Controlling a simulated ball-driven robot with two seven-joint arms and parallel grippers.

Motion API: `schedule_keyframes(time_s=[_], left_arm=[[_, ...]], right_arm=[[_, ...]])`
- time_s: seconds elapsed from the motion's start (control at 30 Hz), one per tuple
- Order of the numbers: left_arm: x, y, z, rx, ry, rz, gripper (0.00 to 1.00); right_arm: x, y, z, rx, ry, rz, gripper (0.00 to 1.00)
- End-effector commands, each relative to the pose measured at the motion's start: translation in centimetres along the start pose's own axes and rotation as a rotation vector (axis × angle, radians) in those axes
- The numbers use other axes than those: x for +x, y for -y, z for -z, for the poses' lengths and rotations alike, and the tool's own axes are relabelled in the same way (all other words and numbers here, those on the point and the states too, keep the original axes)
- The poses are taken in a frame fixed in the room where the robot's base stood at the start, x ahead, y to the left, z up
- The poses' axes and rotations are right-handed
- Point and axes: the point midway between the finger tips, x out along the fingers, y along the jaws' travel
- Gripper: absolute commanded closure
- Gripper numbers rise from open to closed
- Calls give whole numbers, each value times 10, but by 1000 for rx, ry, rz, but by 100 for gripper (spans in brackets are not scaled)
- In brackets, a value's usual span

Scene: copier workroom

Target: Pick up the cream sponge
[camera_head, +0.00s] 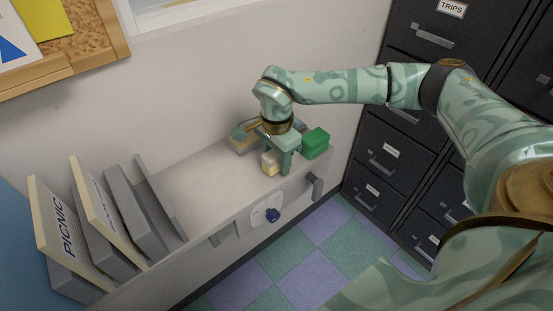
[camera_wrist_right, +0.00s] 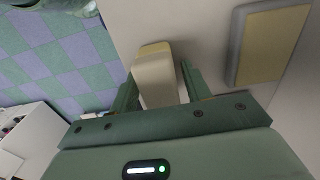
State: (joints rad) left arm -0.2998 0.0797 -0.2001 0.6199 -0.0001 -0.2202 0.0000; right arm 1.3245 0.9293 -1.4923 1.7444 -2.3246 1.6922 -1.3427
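The cream sponge (camera_head: 270,162) is a small pale block on the light grey counter (camera_head: 205,190), near its front edge. My right gripper (camera_head: 278,162) is down at the sponge, and one finger shows just to its right. In the right wrist view the sponge (camera_wrist_right: 157,78) lies between the two fingers of the right gripper (camera_wrist_right: 158,90). A gap shows between the sponge and the right finger, so the gripper looks open around it. The left finger is close beside the sponge; I cannot tell if it touches. My left gripper is not in view.
A green block (camera_head: 315,142) stands just right of the gripper. A grey-rimmed tray (camera_head: 240,145) lies behind, also in the right wrist view (camera_wrist_right: 236,48). Binders (camera_head: 62,232) stand in a rack at the left. Dark filing cabinets (camera_head: 378,150) stand at the right. The counter's middle is clear.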

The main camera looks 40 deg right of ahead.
Motion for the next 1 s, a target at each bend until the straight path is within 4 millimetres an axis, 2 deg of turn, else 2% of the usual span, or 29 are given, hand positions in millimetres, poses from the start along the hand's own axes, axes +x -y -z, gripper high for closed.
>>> schedule_keyframes(time_s=[0.03, 0.1, 0.2, 0.43, 0.57, 0.73, 1.0], left_arm=[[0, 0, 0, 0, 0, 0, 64], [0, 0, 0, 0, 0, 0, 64], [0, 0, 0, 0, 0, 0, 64], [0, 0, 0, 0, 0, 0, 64], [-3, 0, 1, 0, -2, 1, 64], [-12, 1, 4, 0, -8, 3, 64], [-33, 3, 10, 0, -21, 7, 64]], right_arm=[[0, 0, 0, 0, 0, 0, 67], [0, 0, 0, 0, 0, 0, 86], [0, 0, 0, 0, 0, 0, 93], [-1, 0, 0, 0, 0, 0, 93], [-10, 0, 0, 1, 0, 0, 93], [-39, -2, -1, -1, 0, 2, 93], [-101, -50, -37, -7, 0, 2, 93]])
